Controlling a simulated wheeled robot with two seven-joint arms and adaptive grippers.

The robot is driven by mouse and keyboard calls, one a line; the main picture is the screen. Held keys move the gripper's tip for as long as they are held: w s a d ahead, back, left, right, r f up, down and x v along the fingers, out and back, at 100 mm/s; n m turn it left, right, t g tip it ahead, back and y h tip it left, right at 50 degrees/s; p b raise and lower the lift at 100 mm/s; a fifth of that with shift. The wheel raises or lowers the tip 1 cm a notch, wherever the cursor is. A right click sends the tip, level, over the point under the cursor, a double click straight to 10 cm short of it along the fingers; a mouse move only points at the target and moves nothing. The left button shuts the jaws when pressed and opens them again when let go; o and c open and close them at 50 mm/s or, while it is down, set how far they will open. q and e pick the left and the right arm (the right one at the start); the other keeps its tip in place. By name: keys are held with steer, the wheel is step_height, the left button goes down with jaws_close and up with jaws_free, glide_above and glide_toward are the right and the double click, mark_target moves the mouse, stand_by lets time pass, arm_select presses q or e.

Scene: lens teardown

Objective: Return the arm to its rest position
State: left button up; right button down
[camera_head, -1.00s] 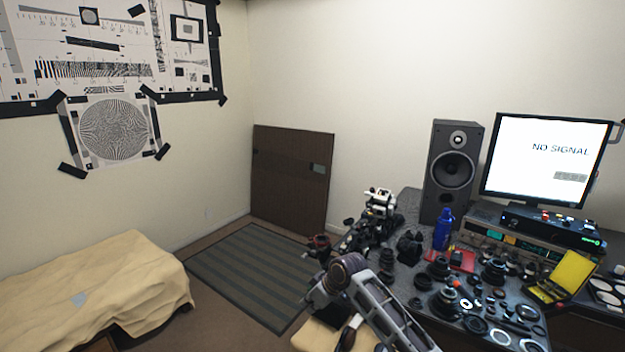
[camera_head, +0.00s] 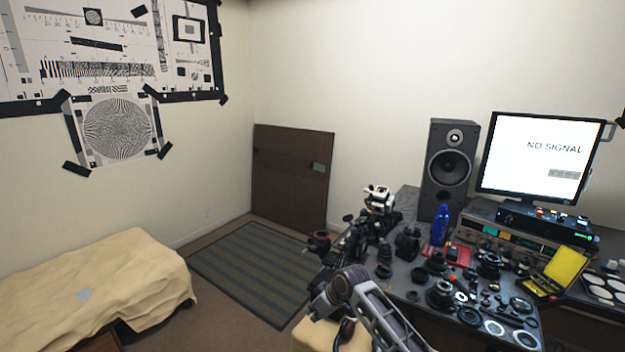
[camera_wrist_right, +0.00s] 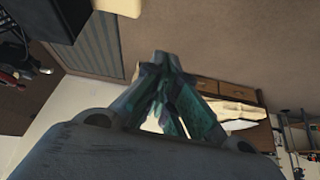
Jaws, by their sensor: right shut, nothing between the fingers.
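My right arm (camera_head: 385,312) comes in from the bottom of the head view, in front of the desk's near left edge. Its wrist end is bent down, and the fingers cannot be made out clearly there. In the right wrist view my right gripper (camera_wrist_right: 163,66) is shut, its two greenish fingers meeting at the tips with nothing between them. The fingers stand clear of any object, with the floor beyond them. My left gripper is in neither view.
The desk (camera_head: 405,282) is crowded with lens parts, a blue bottle (camera_head: 440,226), a speaker (camera_head: 450,168) and a monitor (camera_head: 535,155). A cloth-covered bed-like surface (camera_head: 100,285) is at left. The striped rug (camera_head: 250,262) is clear.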

steer(key=s+d+f+m+h, duration=0.1)
steer(key=s+d+f+m, duration=0.2)
steer(key=f, duration=0.6)
steer(key=s+d+f, duration=0.3)
steer(key=d+f, duration=0.1)
steer(key=f, duration=0.6)
steer(key=s+d+f+m+h, duration=0.15)
steer(key=s+d+f, duration=0.25)
steer(key=f, duration=0.5)
steer(key=s+d+f+m+h, duration=0.1)
steer(key=s+d+f, duration=0.2)
steer(key=s+f, duration=0.45)
steer(key=s+d+f+m, duration=0.1)
steer(key=s+d+f, duration=0.3)
steer(key=s+f, duration=0.35)
steer(key=s+d+f+g, duration=0.1)
steer(key=s+f, duration=0.3)
steer(key=s, duration=0.7)
steer(key=s+d+f+m+g+h, duration=0.1)
steer(key=s+d+f, duration=0.3)
steer(key=s, duration=0.8)
steer(key=s+d+f, duration=0.3)
steer(key=s+f, duration=0.1)
steer(key=s, duration=0.7)
steer(key=shift+s+f+g+h, duration=0.3)
steer(key=shift+s+g+h, duration=0.05)
steer(key=shift+g, duration=0.05)
